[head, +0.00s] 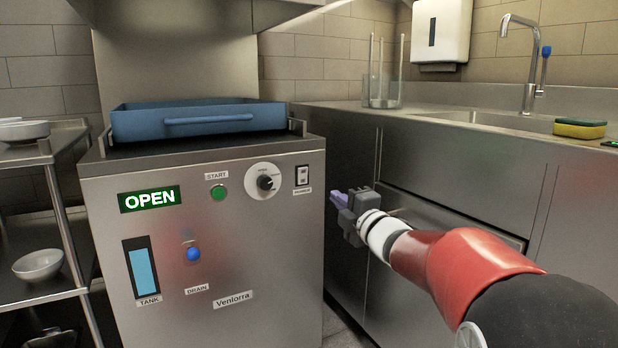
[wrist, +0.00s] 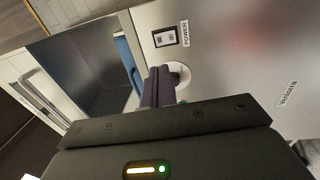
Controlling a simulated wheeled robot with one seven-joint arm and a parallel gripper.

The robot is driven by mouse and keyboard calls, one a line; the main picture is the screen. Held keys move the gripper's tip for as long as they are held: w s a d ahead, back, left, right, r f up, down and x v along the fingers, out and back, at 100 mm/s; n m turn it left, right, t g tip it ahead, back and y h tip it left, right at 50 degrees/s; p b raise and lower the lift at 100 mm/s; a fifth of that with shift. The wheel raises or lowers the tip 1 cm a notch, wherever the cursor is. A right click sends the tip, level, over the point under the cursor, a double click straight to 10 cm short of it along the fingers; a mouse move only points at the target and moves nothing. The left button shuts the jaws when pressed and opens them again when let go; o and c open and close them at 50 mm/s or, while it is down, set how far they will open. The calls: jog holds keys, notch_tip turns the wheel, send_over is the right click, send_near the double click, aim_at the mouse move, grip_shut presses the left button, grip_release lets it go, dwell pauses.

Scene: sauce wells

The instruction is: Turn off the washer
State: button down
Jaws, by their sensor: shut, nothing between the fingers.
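The washer (head: 250,275) is a steel box with its front panel facing me. A power switch (head: 302,176) sits at the panel's upper right; in the wrist view the switch (wrist: 165,37) has the label POWER. A dial (head: 265,182) is left of it, and its white disc (wrist: 182,71) is partly hidden by my fingers in the wrist view. A lit display (head: 150,198) reads OPEN. My gripper (head: 338,198) is shut and empty, right of and below the switch in the head view, with its fingertips pointing left; the fingers (wrist: 160,84) appear apart from the panel.
The panel also has a green START button (head: 218,192), a blue DRAIN knob (head: 193,254) and a tank gauge (head: 143,272). A blue tray (head: 205,120) is on top of the washer. Steel cabinets (head: 450,160) with a sink stand right, a shelf rack (head: 60,160) left.

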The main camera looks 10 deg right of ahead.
aim_at(304, 172)
jog(key=x, duration=1.4)
jog(key=shift+p, duration=0.35)
jog(key=shift+w+a+r+p, duration=0.15)
jog(key=shift+r+p, duration=0.35)
jog(key=shift+p, duration=0.65)
jog(key=shift+f+b, duration=0.35)
